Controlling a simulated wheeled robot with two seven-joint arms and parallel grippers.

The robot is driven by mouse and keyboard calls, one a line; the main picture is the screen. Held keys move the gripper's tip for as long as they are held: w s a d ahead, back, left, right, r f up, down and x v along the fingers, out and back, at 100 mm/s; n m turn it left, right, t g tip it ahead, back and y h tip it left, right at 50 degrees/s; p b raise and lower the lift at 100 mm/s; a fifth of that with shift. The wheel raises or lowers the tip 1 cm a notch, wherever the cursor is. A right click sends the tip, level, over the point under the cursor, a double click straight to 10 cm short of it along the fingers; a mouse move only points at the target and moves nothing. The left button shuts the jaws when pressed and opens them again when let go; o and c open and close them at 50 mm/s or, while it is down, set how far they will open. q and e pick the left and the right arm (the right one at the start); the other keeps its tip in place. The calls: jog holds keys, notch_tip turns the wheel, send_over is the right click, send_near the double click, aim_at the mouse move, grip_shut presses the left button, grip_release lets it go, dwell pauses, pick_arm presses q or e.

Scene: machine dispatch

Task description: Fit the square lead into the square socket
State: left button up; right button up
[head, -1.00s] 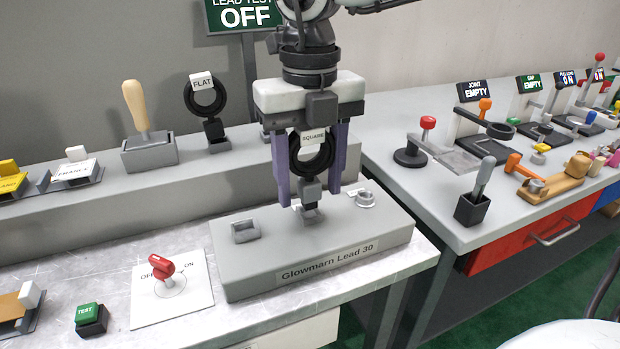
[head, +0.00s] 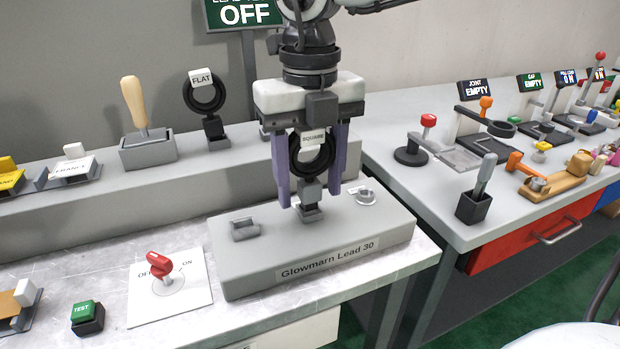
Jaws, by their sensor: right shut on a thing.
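The square lead (head: 311,190) is a black coil with a white SQUARE tag and a grey plug pointing down. My right gripper (head: 310,203) is shut on it from above, with one purple finger on each side. The plug is upright over the middle socket of the grey Glowmarn Lead 30 block (head: 255,268), at or very close to it. The plug and fingers hide most of that socket, so I cannot tell how deep the plug sits. The block also has a slot-like left socket (head: 245,229) and a round right socket (head: 366,198). My left gripper is not in view.
The flat lead (head: 205,98) stands on the rear ledge, left of my right gripper. A wooden-handled tool (head: 134,105) stands beside it. A red OFF/ON switch (head: 160,266) and a green TEST button (head: 86,315) are at front left. The sign (head: 243,15) reads OFF.

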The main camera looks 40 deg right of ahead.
aim_at(310, 142)
jog(key=shift+s+f+b, duration=0.1)
jog(key=shift+f+b, duration=0.5)
jog(key=shift+f, duration=0.15)
jog(key=o, duration=1.7)
jog(key=shift+r, duration=0.15)
jog(key=shift+r+p, duration=2.1)
jog(key=shift+r, duration=0.85)
